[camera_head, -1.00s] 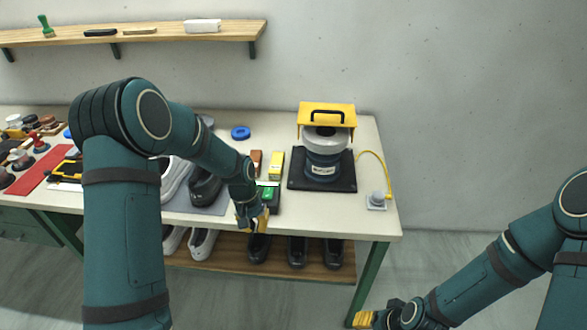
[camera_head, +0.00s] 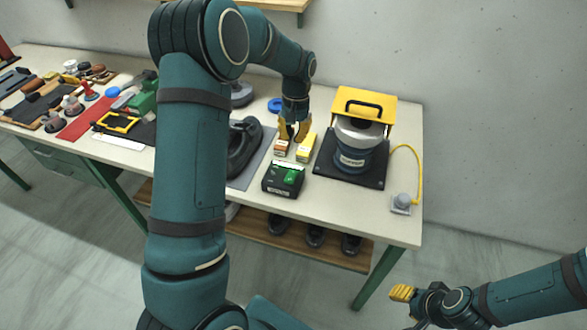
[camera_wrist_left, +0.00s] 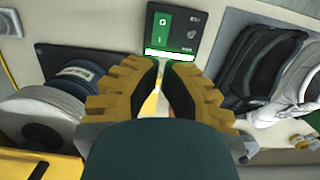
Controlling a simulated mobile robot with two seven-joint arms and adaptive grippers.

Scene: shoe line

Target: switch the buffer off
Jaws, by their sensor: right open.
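The buffer is a blue and grey drum (camera_head: 360,148) under a yellow hood on a black base plate, at the right of the bench. In front of it and to its left lies a black switch box (camera_head: 270,187) with a green rocker (camera_head: 291,176). In the left wrist view the switch box (camera_wrist_left: 192,22) shows ahead of the fingertips, its green part marked with I and O. My left gripper (camera_head: 294,134) hangs behind the box, over two small cartons, its fingertips close together. My right gripper (camera_head: 402,293) is open and empty, off the bench's front right.
An orange carton (camera_head: 281,147) and a yellow carton (camera_head: 306,147) stand beside the buffer. A grey button unit (camera_head: 401,202) with a yellow cable sits at the right corner.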

